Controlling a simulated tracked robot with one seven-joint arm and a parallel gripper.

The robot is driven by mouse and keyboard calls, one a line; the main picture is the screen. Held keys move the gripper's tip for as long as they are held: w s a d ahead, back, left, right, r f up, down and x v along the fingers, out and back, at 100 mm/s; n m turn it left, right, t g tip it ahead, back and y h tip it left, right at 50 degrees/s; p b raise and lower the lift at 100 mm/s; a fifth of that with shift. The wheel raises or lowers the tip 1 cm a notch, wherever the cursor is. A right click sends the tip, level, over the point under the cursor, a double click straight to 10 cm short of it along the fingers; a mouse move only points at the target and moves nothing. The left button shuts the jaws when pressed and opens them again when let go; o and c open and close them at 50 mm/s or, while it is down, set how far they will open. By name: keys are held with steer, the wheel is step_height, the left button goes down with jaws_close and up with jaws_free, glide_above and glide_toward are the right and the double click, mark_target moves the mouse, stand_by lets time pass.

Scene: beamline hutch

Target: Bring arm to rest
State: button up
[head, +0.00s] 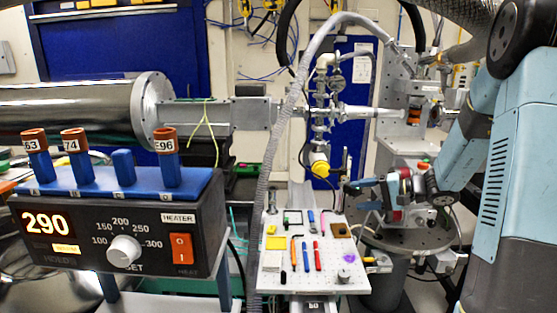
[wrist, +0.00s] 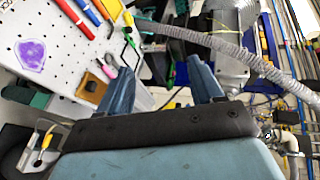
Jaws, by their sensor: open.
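My gripper (head: 358,186) is at the end of my pale blue arm, which comes in from the right side of the head view. It points left, near the right edge of the white perforated board and in front of the beamline gear. In the wrist view its two blue fingers (wrist: 160,86) stand apart with nothing between them. The gripper is open and empty. The fingertips are small in the head view.
The perforated board (head: 270,285) carries pens and small tools. A steel pipe (head: 65,110) and a grey hose (head: 268,190) are nearby.

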steer(key=s+a+r+n+g+h, duration=0.25)
steer(key=s+a+r, duration=0.2)
steer(key=s, duration=0.35)
steer(key=s+d+r+n+t+h, duration=0.1)
steer(key=s+r+h, duration=0.3)
steer(key=s, duration=0.7)
steer(key=s+d+r+n+t+h, duration=0.1)
steer(key=s+r+h, duration=0.3)
steer(key=s, duration=0.7)
steer(key=shift+d+h, duration=0.45)
steer(key=shift+h, duration=0.7)
steer(key=shift+c, duration=0.3)
